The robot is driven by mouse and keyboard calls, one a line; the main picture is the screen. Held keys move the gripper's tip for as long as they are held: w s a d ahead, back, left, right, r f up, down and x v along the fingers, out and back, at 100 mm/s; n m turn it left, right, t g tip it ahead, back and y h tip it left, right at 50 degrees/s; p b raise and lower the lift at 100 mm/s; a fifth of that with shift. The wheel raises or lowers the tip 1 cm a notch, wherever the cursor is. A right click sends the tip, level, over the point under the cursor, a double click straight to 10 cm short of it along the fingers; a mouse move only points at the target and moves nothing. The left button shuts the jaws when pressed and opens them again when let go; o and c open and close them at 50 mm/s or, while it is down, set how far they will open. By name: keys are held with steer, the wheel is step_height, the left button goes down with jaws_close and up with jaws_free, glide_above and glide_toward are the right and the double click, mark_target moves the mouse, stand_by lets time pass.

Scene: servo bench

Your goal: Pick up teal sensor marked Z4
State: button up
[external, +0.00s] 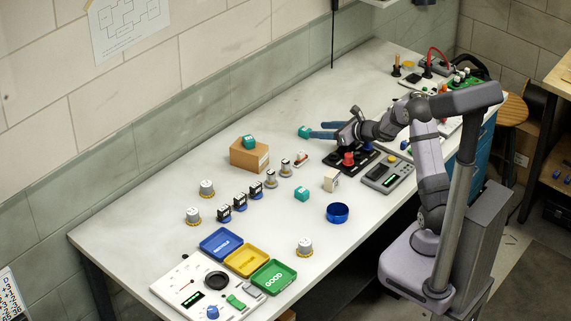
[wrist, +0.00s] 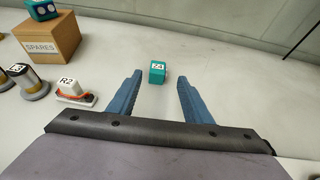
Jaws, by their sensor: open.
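The teal sensor marked Z4 (wrist: 157,73) is a small cube lying on the white bench, with a white label on top. In the external view it shows as a teal block (external: 304,132) just beyond the fingertips. My gripper (wrist: 157,80) is open, its two blue fingers on either side of the line to the cube. The cube sits at about the level of the fingertips in the wrist view, with clear bench showing on both sides of it. In the external view my gripper (external: 312,130) is low over the bench; I cannot tell its exact height.
A cardboard SPARES box (external: 249,154) carries another teal block (external: 249,141). An R2 part (wrist: 76,92) lies left of my gripper. A third teal block (external: 301,193) is near a blue ring (external: 337,212). The bench behind Z4 is clear up to the wall.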

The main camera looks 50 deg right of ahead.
mark_target(308, 130)
steer(key=shift+p+x, duration=0.55)
steer(key=shift+x, duration=1)
steer(key=shift+a+p+x, duration=0.15)
steer(key=shift+p+x, duration=0.2)
steer(key=shift+x, duration=0.7)
steer(key=shift+a+p+x, duration=0.1)
steer(key=shift+p+x, duration=0.2)
steer(key=shift+x, duration=0.75)
steer(key=c, duration=1.1)
